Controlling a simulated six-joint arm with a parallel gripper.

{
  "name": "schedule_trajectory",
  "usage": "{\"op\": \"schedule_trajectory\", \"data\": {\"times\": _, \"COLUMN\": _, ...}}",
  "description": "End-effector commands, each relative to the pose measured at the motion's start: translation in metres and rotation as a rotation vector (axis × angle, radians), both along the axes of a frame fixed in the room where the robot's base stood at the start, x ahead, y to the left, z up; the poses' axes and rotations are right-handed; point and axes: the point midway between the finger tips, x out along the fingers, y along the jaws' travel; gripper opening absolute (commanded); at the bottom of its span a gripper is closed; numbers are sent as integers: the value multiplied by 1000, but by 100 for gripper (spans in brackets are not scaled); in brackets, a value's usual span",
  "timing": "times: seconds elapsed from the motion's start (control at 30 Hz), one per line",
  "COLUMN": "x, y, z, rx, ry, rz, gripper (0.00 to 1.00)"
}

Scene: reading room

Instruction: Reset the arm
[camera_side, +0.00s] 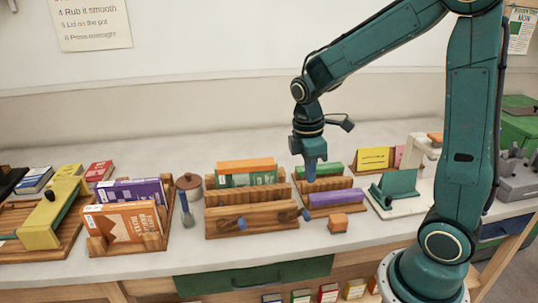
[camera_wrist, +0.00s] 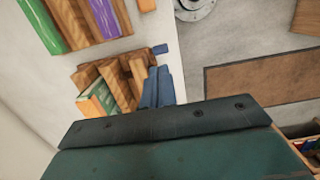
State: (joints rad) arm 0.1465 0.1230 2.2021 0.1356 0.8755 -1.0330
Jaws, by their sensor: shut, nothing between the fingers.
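My gripper (camera_side: 311,178) points down above the work table, with its blue fingers shut and nothing between them. In the side view it hangs over the wooden rack (camera_side: 330,211) that holds a green book (camera_side: 322,171) and a purple book (camera_side: 336,197). I cannot tell whether the fingertips touch the rack. In the wrist view the shut blue fingers (camera_wrist: 157,86) show beyond the dark gripper body. My teal arm arches up and over from its base at the right.
A wider slotted wooden rack (camera_side: 250,222) with orange and green books stands left of my gripper. Further left are a book holder (camera_side: 128,245), a small brown pot (camera_side: 189,183) and a yellow press (camera_side: 42,222). An orange block (camera_side: 338,222) lies in front. Bare white tabletop runs along the back.

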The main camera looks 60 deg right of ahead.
Motion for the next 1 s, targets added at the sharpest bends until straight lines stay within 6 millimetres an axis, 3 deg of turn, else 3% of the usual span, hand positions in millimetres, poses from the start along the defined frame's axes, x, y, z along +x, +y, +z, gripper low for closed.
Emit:
{"op": "schedule_trajectory", "data": {"times": 0.2, "x": -4, "y": -5, "z": 23, "rx": -1, "ry": -2, "rz": -1, "gripper": 0}}
{"op": "schedule_trajectory", "data": {"times": 0.57, "x": -6, "y": -5, "z": 30, "rx": 0, "ry": -2, "rz": -3, "gripper": 0}}
{"op": "schedule_trajectory", "data": {"times": 0.77, "x": -11, "y": 0, "z": 39, "rx": -3, "ry": -40, "rz": -44, "gripper": 0}}
{"op": "schedule_trajectory", "data": {"times": 1.0, "x": -29, "y": 15, "z": 64, "rx": -2, "ry": -152, "rz": -175, "gripper": 0}}
